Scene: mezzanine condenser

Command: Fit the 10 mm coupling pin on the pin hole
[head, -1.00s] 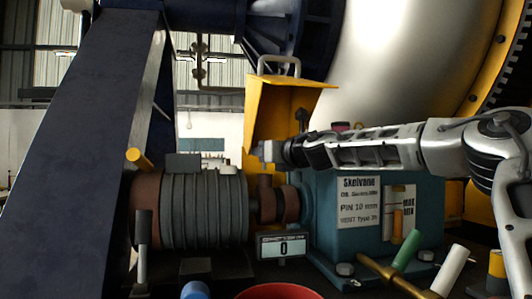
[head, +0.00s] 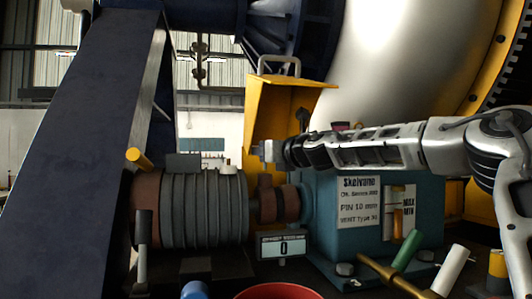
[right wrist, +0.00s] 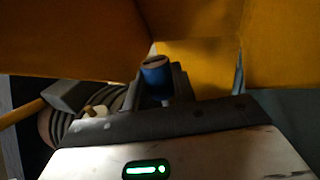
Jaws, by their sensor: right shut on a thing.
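My right gripper (head: 264,151) is in front of the yellow guard, just above the brown coupling (head: 277,204). In the right wrist view it (right wrist: 155,90) is shut on a blue cylindrical piece with a brownish, slotted-looking top, which I take to be the coupling pin (right wrist: 156,74). The pin's lower end is hidden behind the gripper body. The pin hole cannot be made out in either view. A plate on the teal housing reads "PIN 10 mm" (head: 359,207). My left gripper is not in view.
The open yellow guard (head: 262,110) stands behind the coupling. A ribbed grey motor (head: 204,207) is at left, the teal housing (head: 325,230) at right. A small display (head: 283,246) reads 0. A red round container (head: 279,291) and loose green (head: 407,251) and white (head: 452,268) cylinders are in front.

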